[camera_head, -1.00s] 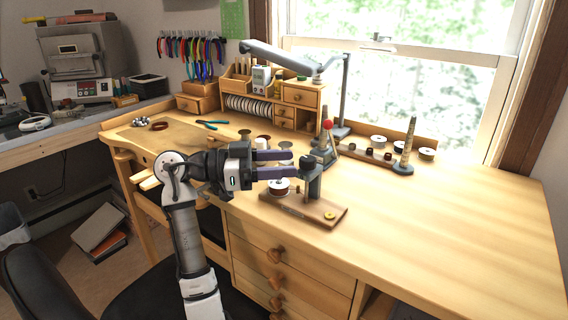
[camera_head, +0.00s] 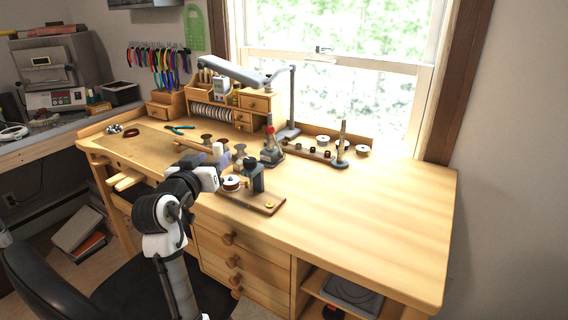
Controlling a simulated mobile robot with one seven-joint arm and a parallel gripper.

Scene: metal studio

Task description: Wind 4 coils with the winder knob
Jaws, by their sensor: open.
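A small winder stands near the front edge of the bench. I cannot tell which part is the winder knob. My gripper (camera_head: 232,160) is open and empty, just behind and left of the spool in the picture. Its fingers point right, and I cannot tell whether they touch anything. My gripper's body partly covers the board's left end.
A tool with a red ball (camera_head: 270,130) stands behind the winder. A dark tapered mandrel (camera_head: 341,146) and a rack of spools (camera_head: 322,153) are farther right. A lamp (camera_head: 232,73) arches over the back. The right bench top (camera_head: 380,215) is clear. A black chair (camera_head: 110,280) is in front.

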